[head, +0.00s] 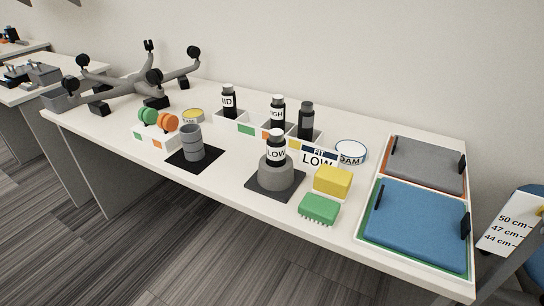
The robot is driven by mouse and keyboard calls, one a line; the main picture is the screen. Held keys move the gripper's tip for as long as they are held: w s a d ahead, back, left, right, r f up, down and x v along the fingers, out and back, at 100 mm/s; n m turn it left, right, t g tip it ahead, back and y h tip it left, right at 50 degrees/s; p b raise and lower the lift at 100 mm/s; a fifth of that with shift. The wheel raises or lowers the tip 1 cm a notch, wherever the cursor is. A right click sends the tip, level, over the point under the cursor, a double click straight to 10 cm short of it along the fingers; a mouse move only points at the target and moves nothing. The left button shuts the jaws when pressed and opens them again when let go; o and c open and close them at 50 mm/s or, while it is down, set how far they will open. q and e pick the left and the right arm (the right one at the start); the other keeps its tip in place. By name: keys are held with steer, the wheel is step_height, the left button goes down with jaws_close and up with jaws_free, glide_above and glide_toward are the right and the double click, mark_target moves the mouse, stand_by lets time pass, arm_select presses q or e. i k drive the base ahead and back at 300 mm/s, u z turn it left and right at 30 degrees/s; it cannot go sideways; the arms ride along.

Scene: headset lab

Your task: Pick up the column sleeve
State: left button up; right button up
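The thing that looks most like the column sleeve is a grey ribbed cylinder (193,144). It stands upright on a black square mat (182,164) near the table's front edge, left of the middle. Nothing touches its sides. To its right, a black bottle-shaped column with a LOW label (276,149) stands upright in a round grey holder (275,175) on another dark mat. Neither of my grippers shows in the head view.
The white table (230,190) is partly free in front. A white holder with green and orange knobs (155,130) stands left of the cylinder, with a yellow-topped tin (193,115) behind. A five-legged grey base (140,85) fills the left end; a blue cushion (420,225) lies right.

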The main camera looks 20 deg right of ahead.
mark_target(192, 138)
steer(key=u, duration=0.5)
steer(key=k, duration=1.2)
steer(key=u, duration=0.8)
steer(key=i, duration=3.2)
steer(key=z, duration=1.95)
steer(key=i, duration=1.05)
steer(key=z, duration=0.95)
